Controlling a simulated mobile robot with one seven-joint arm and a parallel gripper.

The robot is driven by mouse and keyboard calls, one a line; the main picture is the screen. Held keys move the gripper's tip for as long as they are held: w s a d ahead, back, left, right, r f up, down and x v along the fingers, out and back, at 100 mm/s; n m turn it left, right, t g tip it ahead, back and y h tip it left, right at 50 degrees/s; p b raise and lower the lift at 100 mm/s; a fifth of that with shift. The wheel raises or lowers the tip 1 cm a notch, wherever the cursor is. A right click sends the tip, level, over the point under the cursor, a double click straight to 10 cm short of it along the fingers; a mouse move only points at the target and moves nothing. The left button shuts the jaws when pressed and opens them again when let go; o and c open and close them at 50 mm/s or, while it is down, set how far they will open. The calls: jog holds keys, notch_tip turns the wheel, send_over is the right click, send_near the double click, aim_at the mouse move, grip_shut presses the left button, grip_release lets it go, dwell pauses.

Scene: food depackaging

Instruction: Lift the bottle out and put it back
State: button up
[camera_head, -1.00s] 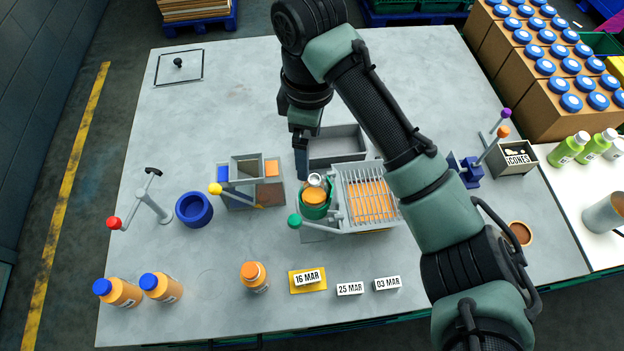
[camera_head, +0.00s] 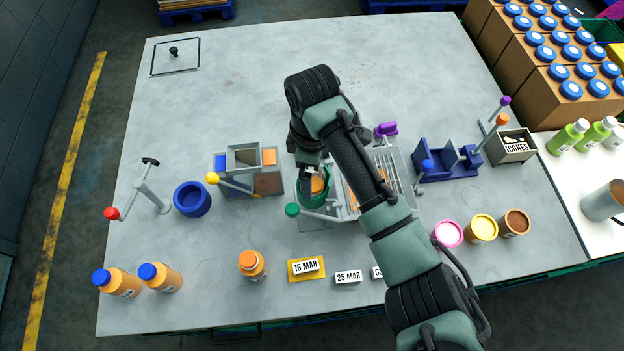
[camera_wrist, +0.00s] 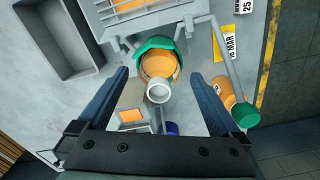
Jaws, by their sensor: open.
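An orange bottle with a white neck (camera_wrist: 158,66) stands in a green holder (camera_wrist: 154,43) in the wrist view. In the head view the green holder (camera_head: 307,198) shows beside the grated grey unit, with a bit of the orange bottle (camera_head: 318,184) in it. My gripper (camera_head: 312,172) is over the holder, pointing down, and hides part of the bottle. In the wrist view my gripper (camera_wrist: 158,76) is open, with one finger on each side of the bottle and gaps visible on both sides. I cannot tell how far the fingertips are above it.
A lever with a green knob (camera_head: 292,210) crosses in front of the holder. The grated unit (camera_head: 398,160) stands close on its right, a grey unit with a yellow-knobbed lever (camera_head: 213,179) on its left. A loose orange bottle (camera_head: 252,264) and date cards (camera_head: 306,266) are nearer the front.

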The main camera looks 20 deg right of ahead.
grip_shut()
dwell(0.5)
